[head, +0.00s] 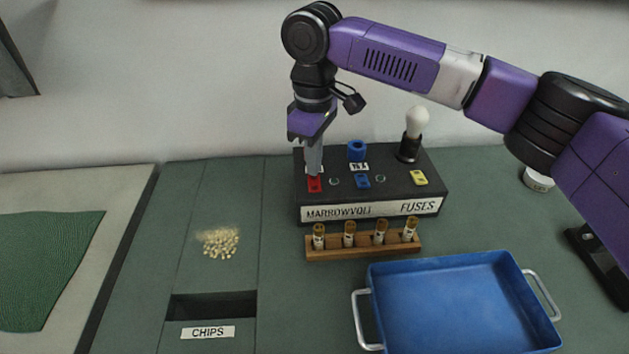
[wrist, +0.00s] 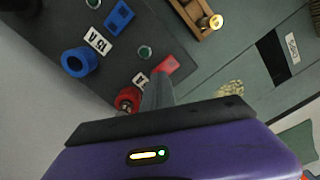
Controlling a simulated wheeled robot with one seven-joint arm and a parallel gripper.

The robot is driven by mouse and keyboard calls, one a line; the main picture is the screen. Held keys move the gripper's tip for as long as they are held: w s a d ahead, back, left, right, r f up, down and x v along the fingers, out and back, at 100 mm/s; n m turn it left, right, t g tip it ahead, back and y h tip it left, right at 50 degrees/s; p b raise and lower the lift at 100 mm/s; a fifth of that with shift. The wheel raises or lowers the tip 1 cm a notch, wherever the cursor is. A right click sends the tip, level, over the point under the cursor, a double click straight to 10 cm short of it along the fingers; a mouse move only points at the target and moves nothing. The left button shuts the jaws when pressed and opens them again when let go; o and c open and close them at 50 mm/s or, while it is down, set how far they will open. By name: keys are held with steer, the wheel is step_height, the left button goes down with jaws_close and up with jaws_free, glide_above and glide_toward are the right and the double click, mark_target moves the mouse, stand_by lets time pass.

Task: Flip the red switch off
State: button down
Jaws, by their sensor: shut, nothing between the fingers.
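The red switch (head: 315,184) sits at the left end of the black fuse box (head: 400,192), in line with a blue and a yellow switch. My gripper (head: 314,172) is shut and empty, pointing down, with its fingertips right at the back edge of the red switch. In the wrist view the red switch (wrist: 166,64) shows just beyond the fingertips (wrist: 160,76). I cannot tell whether they touch it. The switch's tilt is too small to tell.
The blue switch (head: 362,181), yellow switch (head: 419,178), blue socket (head: 357,150) and white bulb (head: 417,122) are on the box. A wooden rack (head: 364,250) with several fuses stands in front. A blue tray (head: 455,262) is at front right.

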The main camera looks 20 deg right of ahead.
mark_target(313, 178)
steer(key=shift+f, duration=1)
stand_by(0.8)
step_height(313, 178, up, 7)
steer(key=p, duration=0.7)
stand_by(0.6)
